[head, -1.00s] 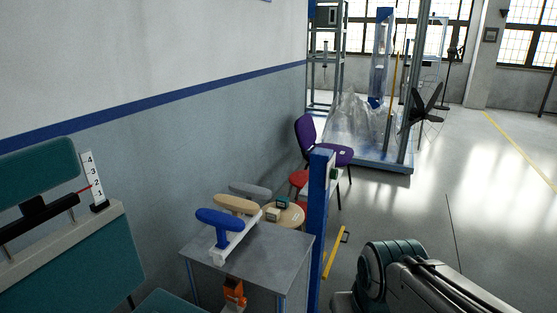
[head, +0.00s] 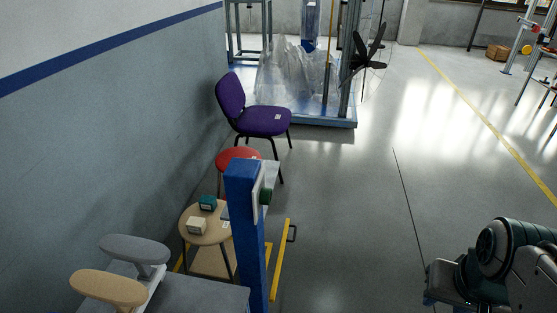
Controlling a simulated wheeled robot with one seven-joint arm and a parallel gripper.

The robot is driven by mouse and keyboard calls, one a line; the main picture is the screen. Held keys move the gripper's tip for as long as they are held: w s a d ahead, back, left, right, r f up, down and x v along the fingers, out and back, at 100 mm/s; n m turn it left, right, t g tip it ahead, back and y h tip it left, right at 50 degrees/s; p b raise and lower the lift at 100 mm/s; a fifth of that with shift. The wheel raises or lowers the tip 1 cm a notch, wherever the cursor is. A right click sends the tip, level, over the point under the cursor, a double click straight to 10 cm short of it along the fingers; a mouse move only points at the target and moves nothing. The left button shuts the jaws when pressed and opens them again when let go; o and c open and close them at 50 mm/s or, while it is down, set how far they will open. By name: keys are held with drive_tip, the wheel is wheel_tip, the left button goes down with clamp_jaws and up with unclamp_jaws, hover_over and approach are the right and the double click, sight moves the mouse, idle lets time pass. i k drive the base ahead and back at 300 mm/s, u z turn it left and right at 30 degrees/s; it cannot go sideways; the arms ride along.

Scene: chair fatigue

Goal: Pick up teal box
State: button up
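A small teal box (head: 207,203) sits on the round wooden stool (head: 219,229) in the lower left middle of the head view. A cream box (head: 197,226) stands on the same stool, just in front of the teal box. Part of my arm shows at the lower right, well apart from the stool. The fingers of my gripper cannot be made out.
A blue post (head: 246,235) stands right beside the stool and hides part of it. A red stool (head: 238,158) and purple chair (head: 258,119) stand behind. The floor to the right is clear.

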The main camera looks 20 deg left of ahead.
sight(207, 203)
drive_tip(key=z, duration=0.15)
drive_tip(key=i, duration=1.65)
drive_tip(key=u, duration=0.7)
drive_tip(key=i, duration=1.05)
drive_tip(key=u, duration=1.8)
drive_tip(key=i, duration=1.05)
drive_tip(key=u, duration=0.2)
